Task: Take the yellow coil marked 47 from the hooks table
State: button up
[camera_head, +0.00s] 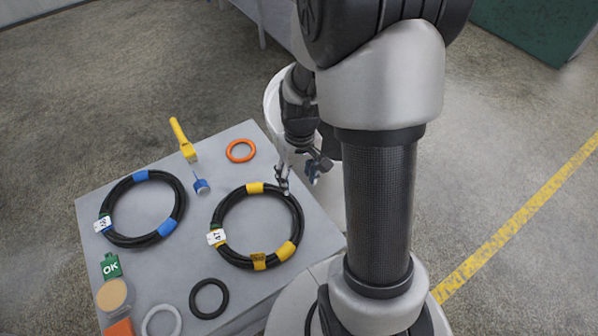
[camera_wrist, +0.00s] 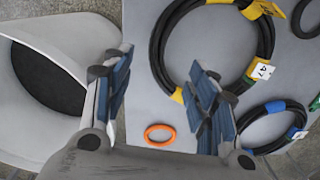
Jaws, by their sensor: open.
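The coil marked 47 (camera_head: 298,222) is a black hose ring with yellow bands, lying flat on the grey table (camera_head: 190,265). Its white 47 tag (camera_head: 216,237) is at the ring's left side. In the wrist view the coil (camera_wrist: 157,52) is at upper centre-right, with its tag (camera_wrist: 262,70) to the right. My gripper (camera_head: 299,177) is open and empty at the coil's upper right edge. In the wrist view my gripper (camera_wrist: 161,72) has its right finger overlapping the coil's rim near a yellow band. I cannot tell whether it touches the coil.
A blue-banded coil (camera_head: 182,205) lies to the left. An orange ring (camera_head: 240,151), yellow-handled tool (camera_head: 182,138), blue-tipped item (camera_head: 201,184), green OK block (camera_head: 110,266) and small black ring (camera_head: 209,298) lie around. A white bin (camera_wrist: 75,42) stands beside the table.

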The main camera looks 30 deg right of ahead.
aim_at(296, 206)
jog(key=f+b, duration=0.1)
jog(key=f, duration=0.4)
jog(key=f+b, duration=0.2)
jog(key=f, duration=0.3)
jog(key=f+b, duration=0.2)
jog(key=f, duration=0.3)
jog(key=shift+a+f, duration=0.3)
jog(key=shift+a, duration=0.05)
jog(key=shift+c, duration=0.3)
grip_shut()
dwell(1.1)
jog(key=shift+w+d+r, duration=0.1)
jog(key=shift+r, duration=0.05)
